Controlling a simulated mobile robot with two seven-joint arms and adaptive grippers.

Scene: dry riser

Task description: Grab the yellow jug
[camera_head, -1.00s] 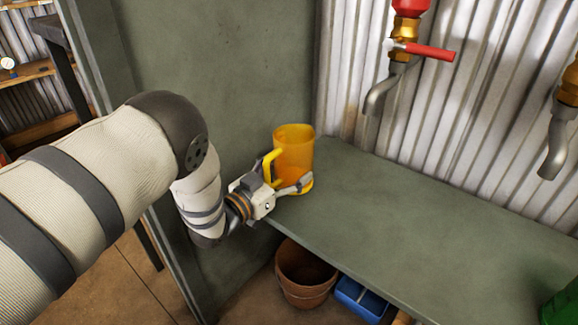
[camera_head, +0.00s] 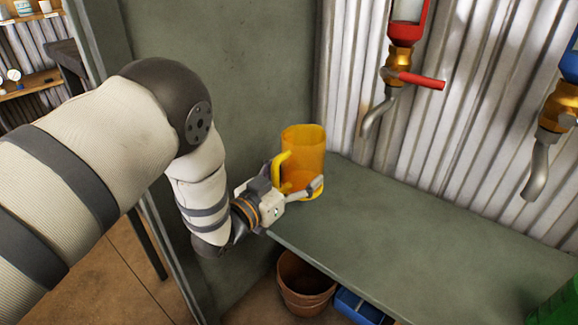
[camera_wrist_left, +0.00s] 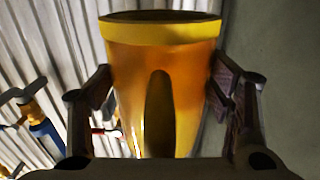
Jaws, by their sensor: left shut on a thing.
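The yellow jug (camera_head: 305,150) is a translucent orange-yellow vessel with a yellow handle on its left side. It stands upright at the far left end of the grey-green shelf (camera_head: 400,220). My left gripper (camera_head: 298,188) is low at the jug's near side and shut on it. In the left wrist view the jug (camera_wrist_left: 190,60) fills the middle, its handle facing the camera, with one finger of my left gripper (camera_wrist_left: 160,95) on each side. The jug hides part of the far finger in the head view. My right gripper is not in view.
A tap with a red lever (camera_head: 415,78) hangs on the corrugated wall right of the jug. Another tap (camera_head: 545,140) is farther right. A grey-green panel (camera_head: 220,70) stands behind the arm. A terracotta pot (camera_head: 303,285) and blue bin (camera_head: 358,305) are below the shelf. The shelf's middle is clear.

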